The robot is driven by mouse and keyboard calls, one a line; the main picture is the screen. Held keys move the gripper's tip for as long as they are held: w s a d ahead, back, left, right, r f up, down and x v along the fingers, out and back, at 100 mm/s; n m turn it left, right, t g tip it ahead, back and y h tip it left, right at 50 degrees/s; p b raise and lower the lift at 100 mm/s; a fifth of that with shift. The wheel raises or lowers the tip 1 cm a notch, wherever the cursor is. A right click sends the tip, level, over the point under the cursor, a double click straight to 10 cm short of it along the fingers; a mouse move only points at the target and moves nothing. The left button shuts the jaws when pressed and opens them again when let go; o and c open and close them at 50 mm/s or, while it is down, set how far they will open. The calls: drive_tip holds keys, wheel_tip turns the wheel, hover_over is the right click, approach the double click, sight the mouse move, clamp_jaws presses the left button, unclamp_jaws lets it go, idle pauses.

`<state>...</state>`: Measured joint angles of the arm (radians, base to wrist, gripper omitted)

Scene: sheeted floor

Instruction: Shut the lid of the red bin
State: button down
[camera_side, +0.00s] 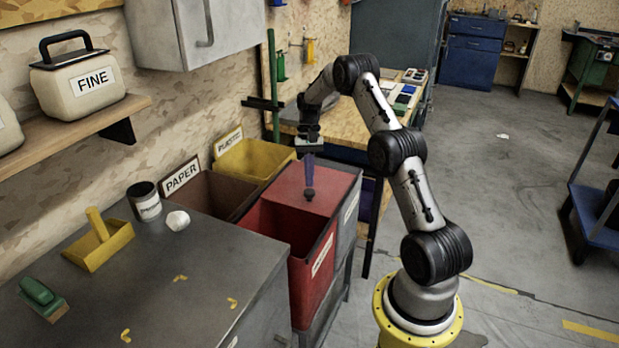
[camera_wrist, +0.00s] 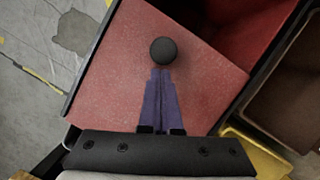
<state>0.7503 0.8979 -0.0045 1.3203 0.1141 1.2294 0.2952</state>
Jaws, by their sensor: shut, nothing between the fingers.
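The red bin (camera_side: 312,275) stands in the row of bins, its dark red inside partly open at the near end in the side view. Its red lid (camera_side: 318,182) lies flat over the far part, with a black knob (camera_side: 309,194) on top. The wrist view shows the lid (camera_wrist: 110,75), the knob (camera_wrist: 163,51) and the open inside (camera_wrist: 238,28) at upper right. My gripper (camera_side: 308,184) points down above the lid. In the wrist view its purple fingers (camera_wrist: 161,72) are shut and empty, tips right beside the knob. I cannot tell whether they touch it.
A brown paper bin (camera_side: 222,192) and a yellow plastic bin (camera_side: 262,158) stand left of and behind the red bin. A grey bench (camera_side: 185,270) with a yellow scoop (camera_side: 100,240) and a dark tin (camera_side: 145,203) is at the near left.

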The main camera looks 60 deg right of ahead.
drive_tip(key=shift+a, duration=0.15)
drive_tip(key=a, duration=1.7)
drive_tip(key=shift+a, duration=0.25)
drive_tip(key=shift+s, duration=0.1)
